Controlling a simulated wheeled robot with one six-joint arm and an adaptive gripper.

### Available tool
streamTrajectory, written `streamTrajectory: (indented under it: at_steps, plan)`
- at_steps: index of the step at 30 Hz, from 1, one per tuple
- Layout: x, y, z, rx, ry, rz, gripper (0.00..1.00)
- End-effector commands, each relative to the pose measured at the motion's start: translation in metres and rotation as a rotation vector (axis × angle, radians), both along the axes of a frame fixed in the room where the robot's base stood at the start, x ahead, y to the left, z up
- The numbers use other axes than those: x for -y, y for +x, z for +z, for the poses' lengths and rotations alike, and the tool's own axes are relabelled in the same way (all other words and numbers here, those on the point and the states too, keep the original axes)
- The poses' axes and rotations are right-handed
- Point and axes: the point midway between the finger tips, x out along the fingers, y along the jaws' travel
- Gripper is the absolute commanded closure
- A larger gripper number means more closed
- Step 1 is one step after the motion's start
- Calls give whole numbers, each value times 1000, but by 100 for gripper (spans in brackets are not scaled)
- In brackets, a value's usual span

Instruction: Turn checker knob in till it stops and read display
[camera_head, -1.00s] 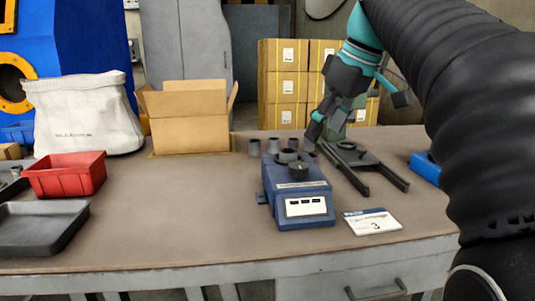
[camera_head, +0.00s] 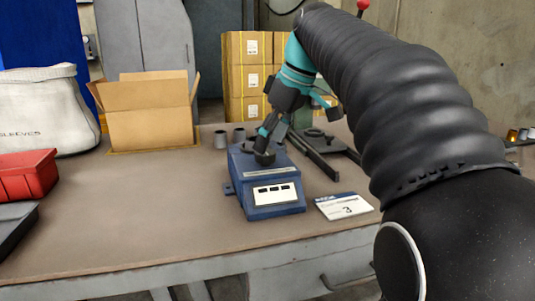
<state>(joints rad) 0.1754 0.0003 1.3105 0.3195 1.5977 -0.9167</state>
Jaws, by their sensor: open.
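The dark round knob (camera_head: 263,157) sits on top of the box. My gripper (camera_head: 265,139) is open, just above and behind the knob, pointing down toward it. Its fingers overlap the knob's upper edge in the picture, so I cannot tell whether they touch it.
Grey cylindrical sleeves (camera_head: 221,139) stand behind the checker. A dark forked fixture (camera_head: 320,160) lies to its right, and a card marked 3 (camera_head: 343,206) lies at front right. An open carton (camera_head: 150,112), white bag (camera_head: 42,115) and red bin (camera_head: 25,175) are at left.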

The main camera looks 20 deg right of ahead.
Motion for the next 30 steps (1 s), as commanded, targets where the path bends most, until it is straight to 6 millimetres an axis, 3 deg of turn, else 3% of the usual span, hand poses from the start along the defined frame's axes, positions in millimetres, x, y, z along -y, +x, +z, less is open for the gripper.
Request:
streamTrajectory:
  at_steps: [6, 17, 18, 25, 30]
  plan:
    - [-5, 6, -22, 0, 0, -2, 29]
    - [-7, 8, -26, 1, 1, -2, 29]
    - [-7, 8, -26, 1, 1, -2, 31]
    - [-7, 8, -26, 0, 0, -2, 88]
    - [-7, 8, -26, 1, -1, -6, 88]
